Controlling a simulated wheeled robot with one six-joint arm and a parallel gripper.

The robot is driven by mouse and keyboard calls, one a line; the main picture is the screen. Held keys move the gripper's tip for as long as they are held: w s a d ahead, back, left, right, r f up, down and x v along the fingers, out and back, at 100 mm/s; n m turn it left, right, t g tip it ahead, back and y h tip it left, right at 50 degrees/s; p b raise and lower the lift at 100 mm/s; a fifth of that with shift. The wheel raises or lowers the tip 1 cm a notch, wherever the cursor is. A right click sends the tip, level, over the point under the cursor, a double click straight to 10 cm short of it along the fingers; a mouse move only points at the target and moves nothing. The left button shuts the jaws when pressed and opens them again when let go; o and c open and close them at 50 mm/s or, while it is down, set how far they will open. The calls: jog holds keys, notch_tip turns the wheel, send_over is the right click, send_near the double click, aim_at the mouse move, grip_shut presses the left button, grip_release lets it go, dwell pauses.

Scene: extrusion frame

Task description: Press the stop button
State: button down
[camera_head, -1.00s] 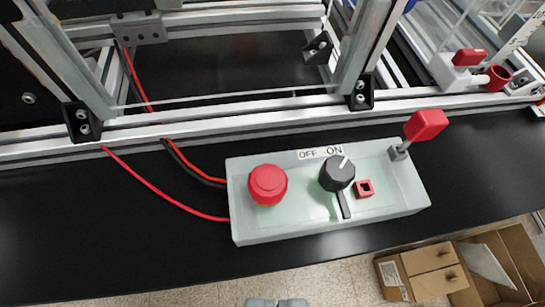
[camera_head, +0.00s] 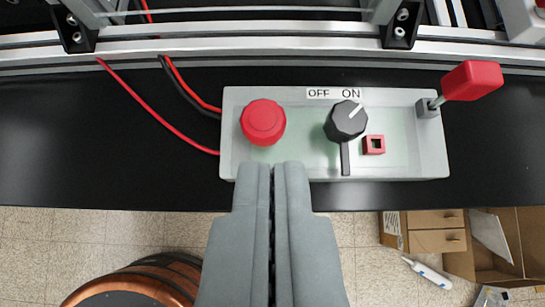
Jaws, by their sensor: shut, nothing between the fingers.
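The stop button is a round red knob (camera_head: 263,122) at the left end of a light grey control box (camera_head: 295,172). My gripper (camera_head: 272,170) is shut and empty. Its fingertips show just below the red button in the picture, over the near edge of the box. A gap shows between the fingertips and the button in the picture; I cannot tell how high the fingertips are above the box.
The box also bears a black OFF/ON rotary knob (camera_head: 345,122), a small red square part (camera_head: 373,145) and a red-tipped lever (camera_head: 471,81). Red and black wires (camera_head: 190,92) enter its left side. An aluminium rail (camera_head: 240,47) runs behind. Cardboard boxes (camera_head: 432,232) stand on the floor.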

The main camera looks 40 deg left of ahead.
send_over(270, 136)
notch_tip(270, 136, down, 6)
jog(key=f, duration=0.3)
jog(key=shift+s+d+f, duration=0.15)
jog(key=shift+d, duration=0.05)
jog(key=shift+f, duration=0.5)
jog(key=shift+f, duration=0.15)
jog(key=shift+s+f, duration=0.1)
jog(key=shift+f, duration=0.95)
notch_tip(270, 136, up, 6)
jog(key=shift+s+d+f, duration=0.1)
jog(key=shift+d+f, duration=0.05)
jog(key=v, duration=0.9)
jog(key=shift+r, duration=0.3)
